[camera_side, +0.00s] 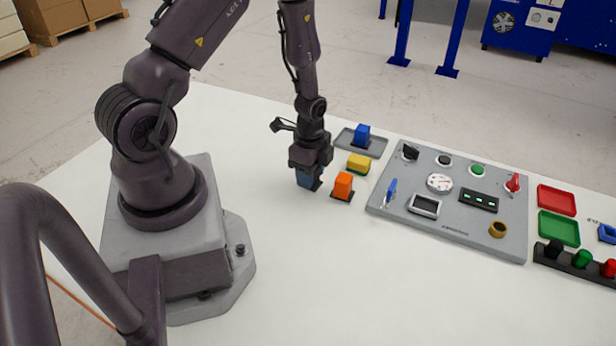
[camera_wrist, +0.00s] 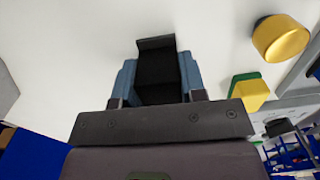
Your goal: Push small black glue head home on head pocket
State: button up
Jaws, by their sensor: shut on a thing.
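My gripper (camera_side: 310,182) points down over the white table, left of the orange block. In the wrist view its blue-grey fingers (camera_wrist: 158,85) are shut on a black piece, the glue head (camera_wrist: 157,72), which stands between them with a raised edge at its far end. In the side view only a small dark part shows at the fingertips, close to the table top. I cannot tell whether it touches the surface. I cannot clearly pick out the head pocket in either view; the underside of the held piece is hidden.
An orange block (camera_side: 343,184) on a dark base stands close to the right. A grey control panel (camera_side: 450,222) lies right. The front table is clear.

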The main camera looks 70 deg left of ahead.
jog(key=shift+r, duration=0.15)
jog(key=shift+r, duration=1.8)
jog(key=shift+r, duration=0.15)
notch_tip(320, 180, up, 12)
jog(key=w+d, duration=0.6)
jog(key=w, duration=0.6)
jog(key=w+d, duration=0.7)
jog(key=d, duration=0.3)
jog(key=shift+n, duration=0.4)
jog(key=shift+w+d+f, duration=0.1)
jog(key=shift+w+f, duration=0.1)
jog(key=shift+f, duration=2.8)
jog(key=shift+w+f, duration=0.15)
jog(key=shift+f, duration=2.85)
